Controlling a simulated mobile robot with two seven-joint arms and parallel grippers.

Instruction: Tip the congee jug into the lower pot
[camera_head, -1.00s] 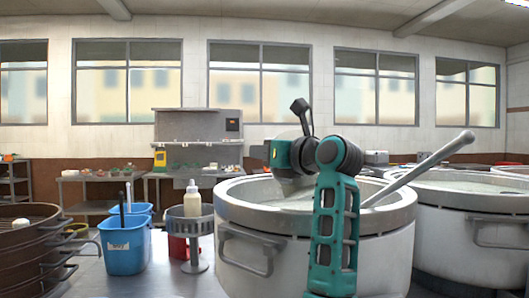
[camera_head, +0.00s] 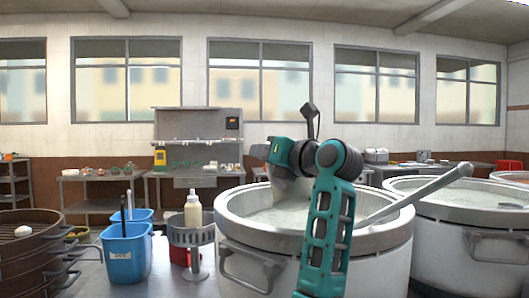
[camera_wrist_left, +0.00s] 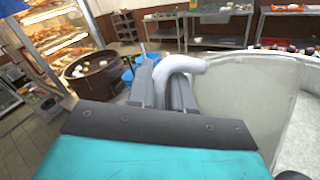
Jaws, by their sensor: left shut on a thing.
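My left gripper (camera_head: 283,168) is over the nearest large steel pot (camera_head: 312,250), whose open top holds pale congee (camera_head: 265,217). In the left wrist view the fingers (camera_wrist_left: 163,92) are shut on the white curved handle (camera_wrist_left: 182,70) of the jug (camera_wrist_left: 240,95). The jug's pale, rounded wall fills the right of that view, and its lower part is cut off. In the head view only a pale patch of the jug (camera_head: 290,188) shows below the gripper, and my arm hides part of the pot. I cannot tell whether anything pours. My right gripper is not in view.
A long grey handle (camera_head: 415,196) leans out over the pot's right rim. A second pot (camera_head: 470,235) stands close on the right. To the left are a squeeze bottle (camera_head: 193,210) in a holder, blue bins (camera_head: 125,252) and stacked steamers (camera_head: 32,250).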

